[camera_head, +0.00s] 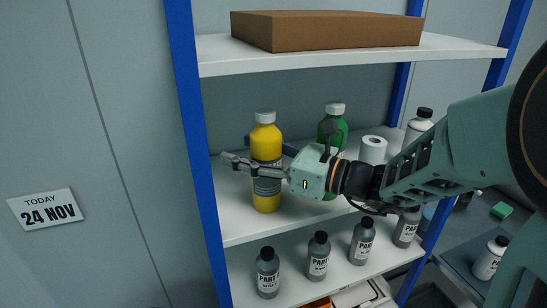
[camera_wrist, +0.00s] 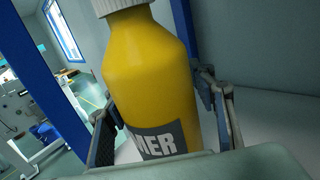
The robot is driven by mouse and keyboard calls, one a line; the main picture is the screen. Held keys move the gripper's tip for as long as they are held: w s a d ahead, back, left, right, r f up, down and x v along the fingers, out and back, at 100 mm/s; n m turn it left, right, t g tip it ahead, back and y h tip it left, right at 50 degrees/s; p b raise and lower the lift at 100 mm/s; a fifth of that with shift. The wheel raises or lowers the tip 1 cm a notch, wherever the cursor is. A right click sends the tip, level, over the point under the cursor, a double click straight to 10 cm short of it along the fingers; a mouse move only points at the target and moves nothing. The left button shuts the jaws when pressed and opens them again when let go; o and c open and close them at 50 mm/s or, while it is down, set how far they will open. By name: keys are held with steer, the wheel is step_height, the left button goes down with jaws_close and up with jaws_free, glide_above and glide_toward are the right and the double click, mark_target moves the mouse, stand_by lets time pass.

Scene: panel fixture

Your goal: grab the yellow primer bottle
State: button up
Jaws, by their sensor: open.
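The yellow primer bottle (camera_head: 266,140) stands upright on the middle shelf, near its left end, with a white cap and a grey label. In the wrist view the yellow bottle (camera_wrist: 150,75) fills the middle, its label partly readable as "MER". My gripper (camera_head: 245,165) reaches in from the right at the bottle's mid height. In the wrist view my gripper (camera_wrist: 165,125) is open, with one finger on each side of the bottle. A small gap seems to show at the right finger; whether the left finger touches the bottle I cannot tell.
A green bottle (camera_head: 341,125), a white roll (camera_head: 373,150) and a white bottle with a black cap (camera_head: 418,126) stand further right on the middle shelf (camera_head: 235,225). A cardboard box (camera_head: 330,31) lies on the shelf above. Several grey bottles stand below. A blue post (camera_head: 190,120) is left.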

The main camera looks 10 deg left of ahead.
steer(key=shift+w+a, duration=0.1)
steer(key=shift+a, duration=0.35)
jaws_close()
steer(key=shift+d+r, duration=0.1)
steer(key=shift+r, duration=0.15)
